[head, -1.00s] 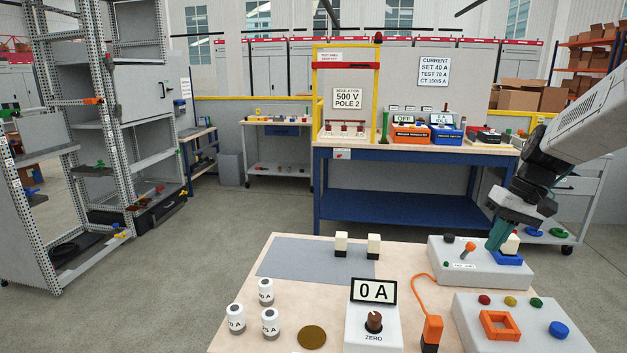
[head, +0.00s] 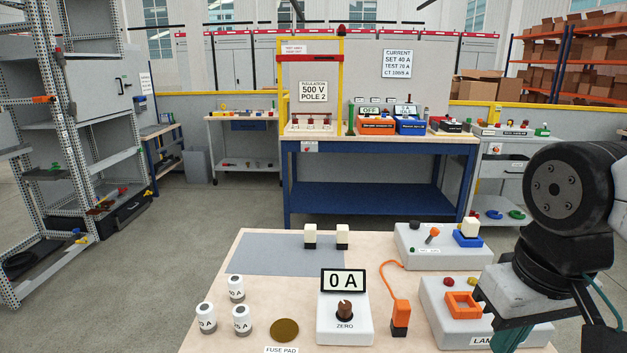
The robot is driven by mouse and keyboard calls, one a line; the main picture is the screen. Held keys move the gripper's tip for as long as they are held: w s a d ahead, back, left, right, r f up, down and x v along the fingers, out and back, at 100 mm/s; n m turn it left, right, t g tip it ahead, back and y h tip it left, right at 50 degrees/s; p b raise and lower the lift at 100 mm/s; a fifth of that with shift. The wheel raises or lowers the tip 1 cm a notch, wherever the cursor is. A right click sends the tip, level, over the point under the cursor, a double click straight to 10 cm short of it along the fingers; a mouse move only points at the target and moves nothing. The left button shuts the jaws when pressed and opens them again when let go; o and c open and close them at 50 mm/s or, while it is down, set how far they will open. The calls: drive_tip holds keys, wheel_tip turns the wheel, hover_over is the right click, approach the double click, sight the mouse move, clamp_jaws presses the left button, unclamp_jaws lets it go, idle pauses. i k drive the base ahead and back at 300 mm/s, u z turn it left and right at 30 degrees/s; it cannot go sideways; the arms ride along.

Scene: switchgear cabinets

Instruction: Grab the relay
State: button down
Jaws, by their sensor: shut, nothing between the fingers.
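Two small relay-like blocks with cream tops and black bases stand upright at the back of the grey mat (head: 265,255), a left block (head: 310,236) and a right block (head: 342,236). A similar cream block (head: 470,228) sits in a blue socket (head: 467,240) on the rear grey box. I cannot tell which one is the task's relay. My gripper (head: 512,337) is low at the right, over the front grey box. It is shut and empty, apart from all three blocks. Its fingertips show only partly.
A meter box (head: 344,323) reading 0 A, an orange plug (head: 400,317) with its cable, several white fuses (head: 236,287) and a brass pad (head: 284,330) share the near table. The front box (head: 437,315) carries an orange frame. A blue workbench (head: 375,185) stands behind.

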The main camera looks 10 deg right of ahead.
sight(470, 225)
drive_tip(key=z, duration=3.65)
drive_tip(key=k, duration=1)
drive_tip(key=u, duration=1.2)
drive_tip(key=i, duration=0.5)
drive_tip(key=u, duration=0.05)
